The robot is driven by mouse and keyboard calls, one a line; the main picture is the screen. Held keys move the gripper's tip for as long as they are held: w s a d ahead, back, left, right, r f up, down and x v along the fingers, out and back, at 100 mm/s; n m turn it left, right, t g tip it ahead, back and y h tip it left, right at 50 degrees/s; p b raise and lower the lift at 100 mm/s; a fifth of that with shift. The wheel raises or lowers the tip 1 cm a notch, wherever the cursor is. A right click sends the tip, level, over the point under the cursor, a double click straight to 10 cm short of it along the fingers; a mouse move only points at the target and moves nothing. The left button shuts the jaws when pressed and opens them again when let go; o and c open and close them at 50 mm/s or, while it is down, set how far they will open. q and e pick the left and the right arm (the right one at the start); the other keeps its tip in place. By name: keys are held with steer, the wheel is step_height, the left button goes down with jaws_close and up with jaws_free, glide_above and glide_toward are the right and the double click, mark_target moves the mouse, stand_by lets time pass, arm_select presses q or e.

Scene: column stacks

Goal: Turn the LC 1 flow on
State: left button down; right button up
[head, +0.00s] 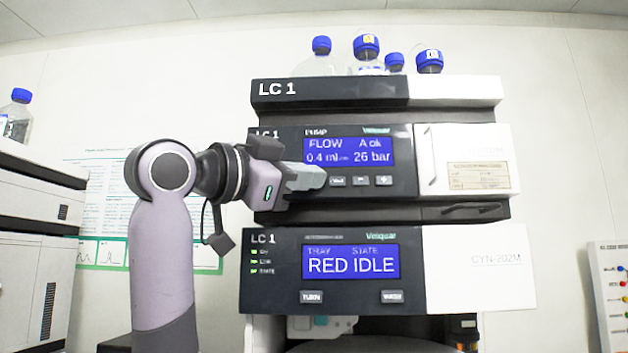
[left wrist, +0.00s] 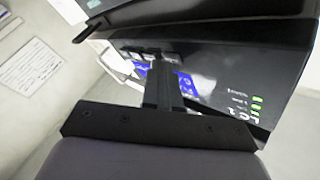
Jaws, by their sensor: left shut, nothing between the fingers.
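The LC 1 stack stands in front of me in the head view. Its pump module (head: 404,140) has a blue screen (head: 348,151) that reads FLOW 0.4 ml and 26 bar, with "A ok". A row of small grey buttons (head: 361,181) lies under the screen. My left gripper (head: 318,180) is shut and empty, with its tips at the left end of that row, hiding the leftmost button or buttons. I cannot tell whether the tips touch the panel. In the left wrist view the shut fingers (left wrist: 163,85) point at the tilted panel. My right gripper is not in view.
Below the pump, a module with a screen (head: 350,262) reads TRAY RED, STATE IDLE. Several blue-capped bottles (head: 367,50) stand on top of the stack. Another stack (head: 30,225) is at the left edge, and a panel with coloured knobs (head: 612,290) at the right.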

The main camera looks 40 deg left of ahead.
arm_select(q)
steer(key=shift+s+d, duration=0.45)
steer(key=shift+s, duration=0.25)
steer(key=s+d, duration=0.1)
steer(key=s, duration=0.1)
steer(key=s+d+b, duration=0.1)
steer(key=s, duration=0.1)
steer(key=shift+s+d, duration=0.1)
steer(key=shift+d, duration=0.2)
stand_by(1.0)
